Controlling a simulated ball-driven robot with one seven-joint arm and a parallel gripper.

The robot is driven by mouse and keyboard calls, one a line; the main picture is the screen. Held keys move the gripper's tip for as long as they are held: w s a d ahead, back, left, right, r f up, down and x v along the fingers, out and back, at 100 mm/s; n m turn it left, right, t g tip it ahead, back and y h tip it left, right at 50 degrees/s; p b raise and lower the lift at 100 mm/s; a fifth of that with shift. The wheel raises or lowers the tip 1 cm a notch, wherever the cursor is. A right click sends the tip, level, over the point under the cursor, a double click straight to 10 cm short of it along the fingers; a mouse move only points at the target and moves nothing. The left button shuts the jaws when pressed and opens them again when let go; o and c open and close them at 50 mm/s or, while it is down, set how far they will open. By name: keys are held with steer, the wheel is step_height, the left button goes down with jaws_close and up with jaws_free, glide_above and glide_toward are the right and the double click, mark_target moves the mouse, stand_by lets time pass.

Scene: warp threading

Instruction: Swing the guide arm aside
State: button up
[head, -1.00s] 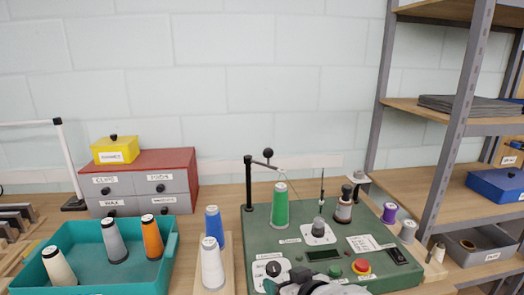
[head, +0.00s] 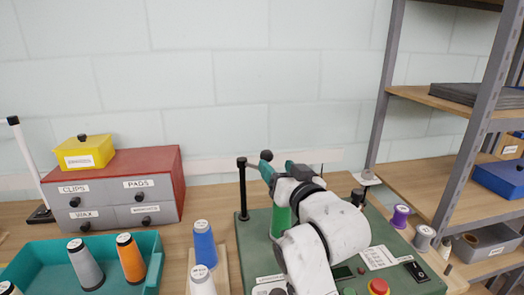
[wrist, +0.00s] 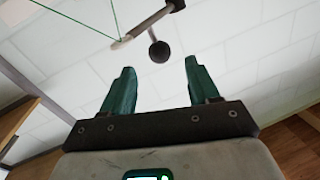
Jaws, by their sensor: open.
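The guide arm tops a black post (head: 242,190) on the green machine base (head: 258,250). Its round black knob (head: 266,156) shows just above my gripper (head: 277,168) in the head view. In the wrist view, the guide arm (wrist: 145,27) crosses the top, with green thread at its pale end. The knob (wrist: 159,51) hangs below the bar and appears between and just beyond the tips of my gripper (wrist: 157,64). My gripper is open, its green fingers apart and nothing held. The green cone (head: 281,220) is partly hidden behind my arm.
Blue (head: 204,243) and white (head: 202,280) cones stand left of the machine. A teal tray (head: 150,250) of cones and a drawer box (head: 120,190) are farther left. A metal shelf (head: 450,160) stands at right. My arm covers much of the machine's middle.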

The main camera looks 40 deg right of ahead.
steer(key=p+x, duration=0.1)
steer(key=x, duration=0.8)
steer(key=shift+w, duration=0.15)
steer(key=shift+d, duration=0.1)
jaws_close()
